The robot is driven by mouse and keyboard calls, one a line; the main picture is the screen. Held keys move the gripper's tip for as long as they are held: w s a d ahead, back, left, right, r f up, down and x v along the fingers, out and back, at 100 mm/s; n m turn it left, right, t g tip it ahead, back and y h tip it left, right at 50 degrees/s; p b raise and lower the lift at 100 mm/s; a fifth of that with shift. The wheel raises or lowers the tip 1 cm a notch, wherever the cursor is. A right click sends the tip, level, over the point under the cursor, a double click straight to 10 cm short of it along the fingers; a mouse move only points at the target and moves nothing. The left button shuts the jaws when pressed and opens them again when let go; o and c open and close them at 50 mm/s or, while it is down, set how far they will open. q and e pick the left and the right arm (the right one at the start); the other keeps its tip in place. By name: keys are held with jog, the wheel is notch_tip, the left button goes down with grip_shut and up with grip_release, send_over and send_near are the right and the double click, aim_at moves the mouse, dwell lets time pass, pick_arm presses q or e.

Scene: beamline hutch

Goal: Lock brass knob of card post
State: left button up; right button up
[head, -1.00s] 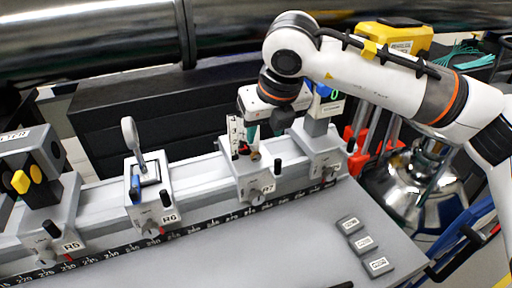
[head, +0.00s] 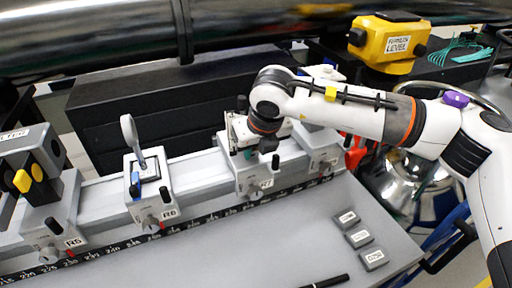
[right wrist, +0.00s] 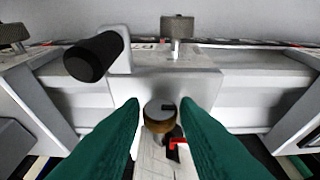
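The card post, with a white card (head: 238,132), stands on the rail carrier marked R7 (head: 262,183). My right gripper (head: 256,150) is over this post and hides much of it in the head view. In the right wrist view, the round brass knob (right wrist: 159,114) shows between the two green fingertips of my right gripper (right wrist: 160,103). The fingers are open, with a gap on each side of the knob. A red pointer (right wrist: 177,143) sits beside the knob, and part of the white card (right wrist: 152,165) shows below it. My left gripper is out of view.
Carriers R6 (head: 155,205) and R5 (head: 55,235) stand to the left on the rail. In the wrist view, a black handle (right wrist: 93,57) and a grey knurled knob (right wrist: 177,27) are close by. Several grey labelled blocks (head: 359,238) lie on the bench at right.

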grip_shut()
jog(key=y+b, duration=0.1)
jog(key=b, duration=0.1)
jog(key=f+y+b, duration=0.1)
jog(key=b, duration=0.2)
jog(key=shift+w+d+m+g+y, duration=0.15)
jog(key=shift+d+m+g+y, duration=0.15)
jog(key=shift+g, duration=0.1)
jog(key=shift+d+r+y+b, duration=0.1)
jog(key=shift+r+y+b, duration=0.15)
jog(key=shift+y+b, duration=0.35)
jog(key=shift+r, duration=0.15)
jog(key=shift+o, duration=2)
grip_release()
jog(key=v, duration=1.2)
jog(key=shift+w+b, duration=0.25)
jog(key=shift+b, duration=0.05)
jog(key=shift+r, duration=0.15)
